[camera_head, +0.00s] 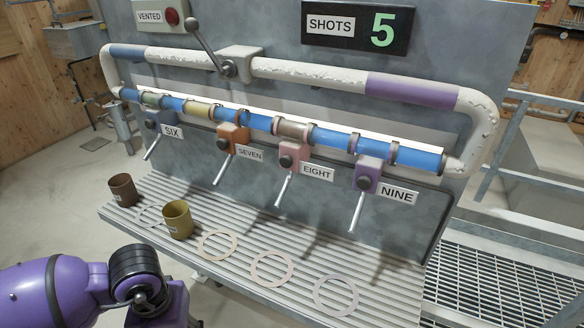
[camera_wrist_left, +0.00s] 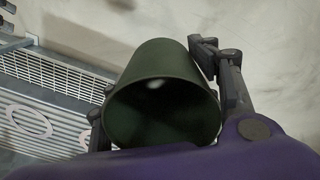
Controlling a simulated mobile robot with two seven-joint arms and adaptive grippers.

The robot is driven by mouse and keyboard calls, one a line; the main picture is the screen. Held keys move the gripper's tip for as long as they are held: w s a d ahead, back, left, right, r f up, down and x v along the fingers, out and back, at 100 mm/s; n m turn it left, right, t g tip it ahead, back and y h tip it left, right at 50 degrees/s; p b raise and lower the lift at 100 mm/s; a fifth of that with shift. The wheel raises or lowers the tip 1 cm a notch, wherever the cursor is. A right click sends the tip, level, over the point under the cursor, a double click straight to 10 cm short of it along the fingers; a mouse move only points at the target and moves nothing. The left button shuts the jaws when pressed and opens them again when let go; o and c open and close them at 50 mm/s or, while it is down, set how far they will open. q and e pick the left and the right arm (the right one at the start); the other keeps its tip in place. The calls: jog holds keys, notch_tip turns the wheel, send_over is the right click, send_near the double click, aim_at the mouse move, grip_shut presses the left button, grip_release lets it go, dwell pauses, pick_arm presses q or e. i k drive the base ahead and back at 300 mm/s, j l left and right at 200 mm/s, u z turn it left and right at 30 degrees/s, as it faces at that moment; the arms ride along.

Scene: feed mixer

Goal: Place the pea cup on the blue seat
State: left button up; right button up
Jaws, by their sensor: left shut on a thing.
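My left gripper (camera_wrist_left: 155,78) is shut on a dark green cup (camera_wrist_left: 165,108), with one finger on each side of it. The cup's open mouth faces the wrist camera, and its inside looks dark and empty. No label on it shows, and it is not visible in the head view. A pale blue-grey ring seat (camera_head: 150,217) lies on the ribbed tray below the SIX valve, between two standing cups. Part of it is hidden behind the mustard cup. My right gripper is in neither view.
A brown cup (camera_head: 123,190) and a mustard cup (camera_head: 178,220) stand on the ribbed tray (camera_head: 385,285). Cream (camera_head: 202,246), pink (camera_head: 252,272) and purple (camera_head: 316,298) rings lie bare to the right. Valve levers (camera_head: 357,212) hang above the tray.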

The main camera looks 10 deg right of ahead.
aim_at(153, 214)
jog(key=i+j+u, duration=0.1)
jog(key=u, duration=2.9)
jog(key=l+u, duration=0.2)
jog(key=u, duration=0.2)
jog(key=i+l+u, duration=0.1)
jog(key=l+u, duration=0.35)
jog(key=u, duration=0.3)
jog(key=l+u, duration=0.35)
jog(key=l, duration=0.55)
jog(key=i+l+u, duration=0.15)
jog(key=l, duration=0.75)
jog(key=i+l+z, duration=0.15)
jog(key=l, duration=2.6)
jog(key=k+l, duration=0.05)
jog(key=k, duration=0.05)
